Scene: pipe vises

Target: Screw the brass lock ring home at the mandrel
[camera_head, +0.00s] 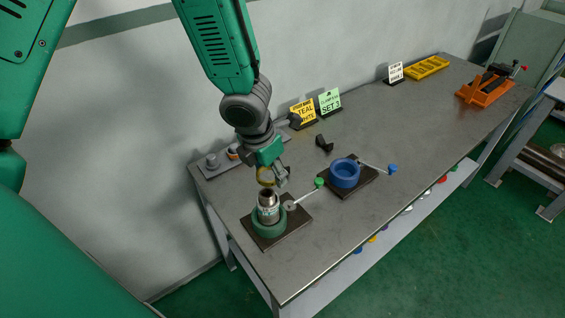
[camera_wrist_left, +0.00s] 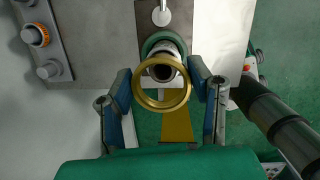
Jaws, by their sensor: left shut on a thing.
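My left gripper (camera_head: 273,177) is shut on the brass lock ring (camera_head: 264,175), just above the upright mandrel. The left wrist view shows the ring (camera_wrist_left: 161,106) held between both blue-padded fingers, its hole facing the camera. The mandrel (camera_head: 268,203) is a grey metal pipe standing in a green round vise (camera_head: 262,228) on a dark base plate. In the left wrist view the mandrel's open end (camera_wrist_left: 163,73) shows through the ring, towards its upper part. The ring looks apart from the pipe's top and not quite centred over it. My right gripper is not in view.
A blue round vise (camera_head: 345,174) with a blue-knobbed handle stands to the right. The green-knobbed handle (camera_head: 319,183) sticks out beside the green vise. Behind are a grey tray with fittings (camera_head: 213,162), a yellow sign (camera_head: 303,112) and a green sign (camera_head: 329,101). The far bench is mostly clear.

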